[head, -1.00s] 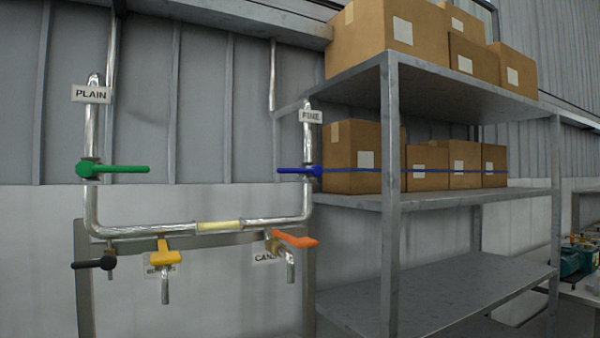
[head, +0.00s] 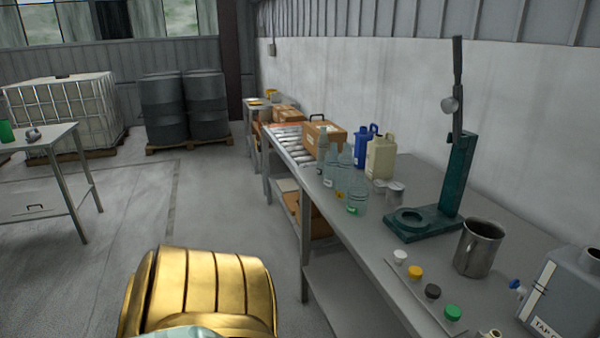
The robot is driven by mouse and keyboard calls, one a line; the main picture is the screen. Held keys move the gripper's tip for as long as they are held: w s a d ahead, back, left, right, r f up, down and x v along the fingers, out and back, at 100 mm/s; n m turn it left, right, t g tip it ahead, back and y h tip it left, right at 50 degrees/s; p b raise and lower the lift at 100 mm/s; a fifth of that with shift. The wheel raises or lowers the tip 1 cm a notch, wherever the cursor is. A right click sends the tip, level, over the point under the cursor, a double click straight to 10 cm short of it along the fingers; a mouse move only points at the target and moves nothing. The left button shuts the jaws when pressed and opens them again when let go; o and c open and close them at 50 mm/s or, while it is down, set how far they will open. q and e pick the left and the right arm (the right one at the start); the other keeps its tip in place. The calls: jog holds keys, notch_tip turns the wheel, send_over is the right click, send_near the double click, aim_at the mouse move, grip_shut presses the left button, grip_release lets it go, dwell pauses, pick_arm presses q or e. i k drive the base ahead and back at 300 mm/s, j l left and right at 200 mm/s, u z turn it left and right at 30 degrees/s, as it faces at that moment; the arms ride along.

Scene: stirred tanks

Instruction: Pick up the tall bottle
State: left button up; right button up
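Several clear, pale-green bottles stand upright in a group on the long grey bench (head: 418,176). A bottle at the back left (head: 322,143) and one beside it (head: 346,158) look taller and narrow-necked. A shorter, wider bottle with a green label (head: 357,194) stands at the front. They overlap, so I cannot tell surely which is the tall bottle. Neither of my grippers is in view.
A blue jug (head: 364,147) and a cream jug (head: 381,158) stand behind the bottles. A green stand with a lever (head: 455,180), a metal mug (head: 478,248), several caps and a grey container (head: 565,298) are nearer.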

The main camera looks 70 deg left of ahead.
aim_at(345, 164)
jog(key=u, duration=2)
jog(key=z, duration=0.15)
